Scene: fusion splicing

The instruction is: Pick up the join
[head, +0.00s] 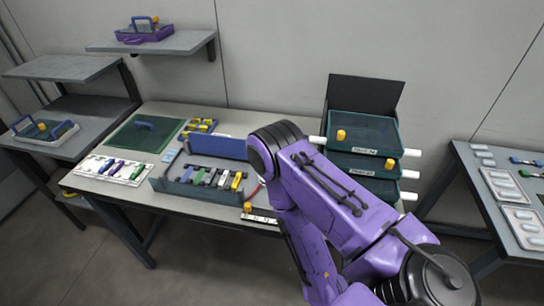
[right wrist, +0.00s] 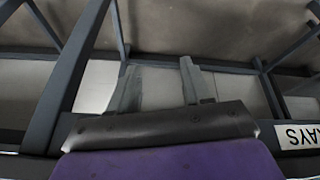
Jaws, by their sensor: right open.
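I cannot single out the join for certain in either view. A blue-grey open box (head: 163,184) on the workbench holds a row of green, dark, purple and yellow pieces (head: 211,178). A thin red piece (head: 254,191) shows beside my purple right arm, which covers the bench to its right. The right gripper itself is hidden in the head view. In the right wrist view my right gripper (right wrist: 160,80) has its two grey fingers apart, with nothing seen between them. My left gripper is not in view.
A side table (head: 487,204) holds white trays.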

